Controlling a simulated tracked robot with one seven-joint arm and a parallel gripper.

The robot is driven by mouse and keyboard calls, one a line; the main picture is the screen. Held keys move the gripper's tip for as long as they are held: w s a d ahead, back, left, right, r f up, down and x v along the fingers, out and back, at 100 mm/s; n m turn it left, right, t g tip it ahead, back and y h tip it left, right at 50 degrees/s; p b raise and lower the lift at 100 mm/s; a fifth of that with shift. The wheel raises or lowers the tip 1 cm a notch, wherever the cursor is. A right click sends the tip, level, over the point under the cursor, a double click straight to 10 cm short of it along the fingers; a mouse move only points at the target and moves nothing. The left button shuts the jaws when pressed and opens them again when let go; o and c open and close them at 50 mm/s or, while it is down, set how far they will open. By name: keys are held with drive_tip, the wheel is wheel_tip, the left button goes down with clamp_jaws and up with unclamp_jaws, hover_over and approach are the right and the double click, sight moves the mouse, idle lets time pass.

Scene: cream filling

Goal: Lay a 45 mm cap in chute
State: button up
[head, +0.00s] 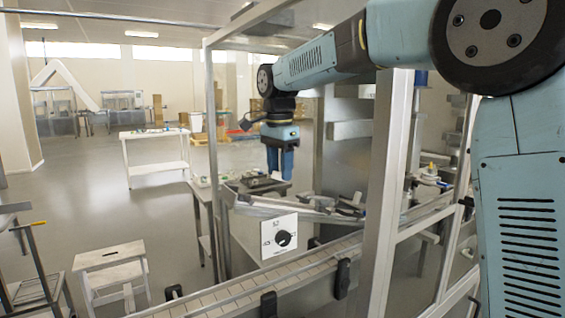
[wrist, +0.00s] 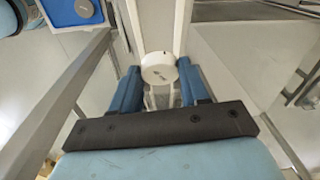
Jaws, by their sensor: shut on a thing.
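My gripper (head: 280,172) hangs pointing down, inside the framed machine in the head view. In the wrist view its two blue fingers (wrist: 158,78) are shut on a round white cap (wrist: 158,66). The cap's flat face shows, with a small dark mark on it. The cap cannot be made out in the head view. A pale, straight channel (wrist: 153,26) runs away beyond the cap in the wrist view. It looks like the chute, but I cannot tell whether the cap touches it. In the head view the fingers are above a dark flat fixture (head: 262,184).
A metal frame post (head: 385,190) stands right of my gripper. A white dial panel (head: 279,238) and a conveyor (head: 235,297) lie in front and below. A blue plate (wrist: 72,12) with a round grey part is at upper left in the wrist view. A stool (head: 110,258) stands left.

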drive_tip(key=shift+w+a+f, duration=0.1)
drive_tip(key=shift+w+f, duration=0.05)
drive_tip(key=shift+f, duration=0.05)
drive_tip(key=shift+s+a+f, duration=0.2)
drive_tip(key=shift+a+f, duration=0.05)
drive_tip(key=shift+f, duration=0.7)
drive_tip(key=shift+s+a+f, duration=0.25)
drive_tip(key=shift+f, duration=0.65)
drive_tip(key=shift+s+a+f, duration=0.2)
drive_tip(key=shift+a+f, duration=0.05)
drive_tip(key=shift+f, duration=0.7)
drive_tip(key=o, duration=1.1)
drive_tip(key=shift+s+f, duration=0.1)
drive_tip(key=shift+f, duration=0.05)
drive_tip(key=r, duration=1.4)
drive_tip(key=shift+s+r, duration=0.1)
drive_tip(key=shift+s, duration=0.2)
drive_tip(key=shift+s, duration=0.1)
